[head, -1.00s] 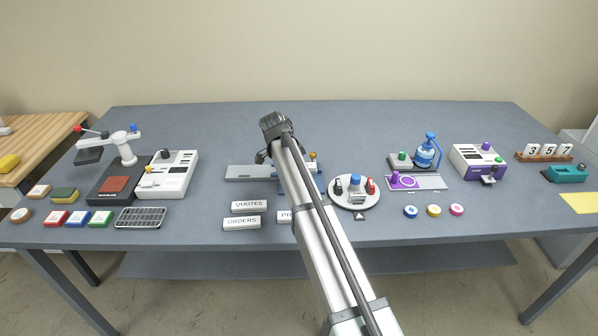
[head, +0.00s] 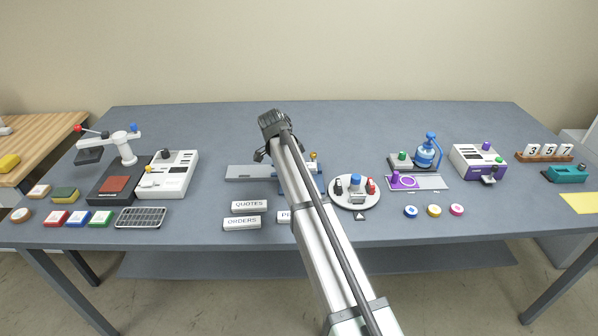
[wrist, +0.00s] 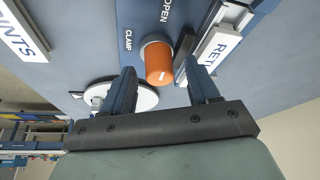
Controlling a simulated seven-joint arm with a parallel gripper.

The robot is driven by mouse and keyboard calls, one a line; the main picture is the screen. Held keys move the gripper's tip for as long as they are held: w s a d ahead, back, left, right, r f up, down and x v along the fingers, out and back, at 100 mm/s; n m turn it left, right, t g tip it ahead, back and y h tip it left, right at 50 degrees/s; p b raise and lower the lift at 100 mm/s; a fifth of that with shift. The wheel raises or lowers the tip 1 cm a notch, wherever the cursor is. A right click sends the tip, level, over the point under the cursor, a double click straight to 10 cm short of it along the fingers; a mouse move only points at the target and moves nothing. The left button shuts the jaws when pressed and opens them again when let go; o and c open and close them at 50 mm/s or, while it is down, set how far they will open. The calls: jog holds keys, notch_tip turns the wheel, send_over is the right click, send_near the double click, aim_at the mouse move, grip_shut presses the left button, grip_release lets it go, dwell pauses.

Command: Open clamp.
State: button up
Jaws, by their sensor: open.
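In the wrist view an orange knob (wrist: 158,62) stands out from a blue panel (wrist: 140,14) lettered CLAMP and OPEN. A short white mark shows on the knob's side. My gripper (wrist: 161,72) is open, with one dark finger on each side of the knob; I cannot tell whether either finger touches it. In the head view my arm hides most of the blue device (head: 287,186); a small gold-orange part (head: 313,156) shows just right of the arm. The fingertips are hard to make out there.
A grey plate (head: 248,172) extends left of the device. White label blocks, QUOTES (head: 249,205) and ORDERS (head: 242,222), lie in front. A round white stand (head: 355,202) with coloured knobs is close on the right. In the wrist view a RET-lettered block (wrist: 216,47) sits beside the right finger.

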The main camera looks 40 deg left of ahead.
jog(key=v, duration=1.2)
jog(key=shift+s+r, duration=0.2)
jog(key=shift+r, duration=0.15)
